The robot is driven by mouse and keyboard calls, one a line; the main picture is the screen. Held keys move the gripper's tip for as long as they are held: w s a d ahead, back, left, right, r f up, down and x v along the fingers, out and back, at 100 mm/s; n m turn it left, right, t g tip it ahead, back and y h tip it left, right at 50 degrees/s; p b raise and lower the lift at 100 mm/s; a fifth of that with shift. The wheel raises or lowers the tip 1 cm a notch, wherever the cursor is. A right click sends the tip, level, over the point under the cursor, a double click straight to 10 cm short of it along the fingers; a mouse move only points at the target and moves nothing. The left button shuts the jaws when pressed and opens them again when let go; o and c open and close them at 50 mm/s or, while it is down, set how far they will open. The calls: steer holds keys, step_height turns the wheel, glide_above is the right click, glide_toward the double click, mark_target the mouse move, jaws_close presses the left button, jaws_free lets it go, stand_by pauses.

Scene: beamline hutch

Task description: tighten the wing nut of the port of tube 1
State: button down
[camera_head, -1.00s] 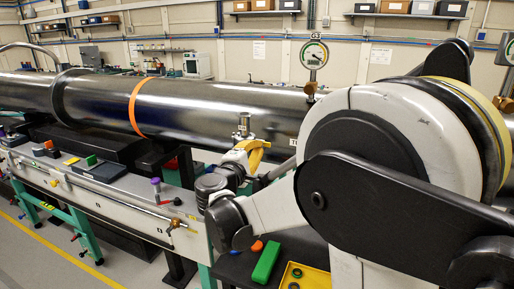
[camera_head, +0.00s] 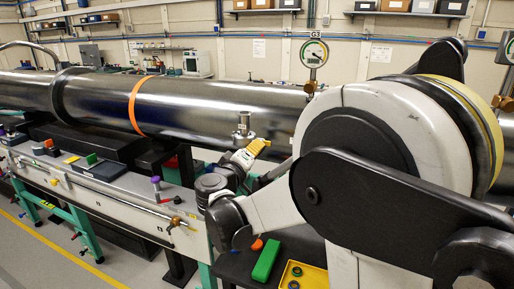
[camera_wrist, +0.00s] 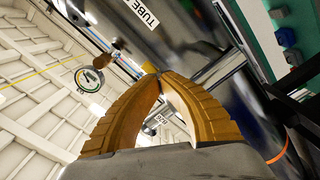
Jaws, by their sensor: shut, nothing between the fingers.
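The large polished steel tube (camera_head: 200,105) runs across the head view, with an orange band around it. A small metal port (camera_head: 243,128) stands on its near side, just behind my gripper. My gripper (camera_head: 262,143) has yellow fingers pointing to the right beside the port. In the wrist view the fingers of my gripper (camera_wrist: 151,72) meet at their tips and hold nothing. A metal cylindrical fitting (camera_wrist: 215,70) lies just right of the tips; I cannot tell whether they touch. A label reading "TUBE" (camera_wrist: 140,12) shows, its number cut off. I cannot make out the wing nut.
A dial gauge (camera_head: 314,54) stands above the tube and also shows in the wrist view (camera_wrist: 89,78). Below are a bench rail (camera_head: 110,195), a green block (camera_head: 266,262) and a yellow tray (camera_head: 304,268) with small rings. My arm hides the right side.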

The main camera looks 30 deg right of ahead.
stand_by(0.3)
steer(key=c, duration=1.9)
jaws_free()
steer(key=shift+c, duration=0.2)
steer(key=v, duration=1.2)
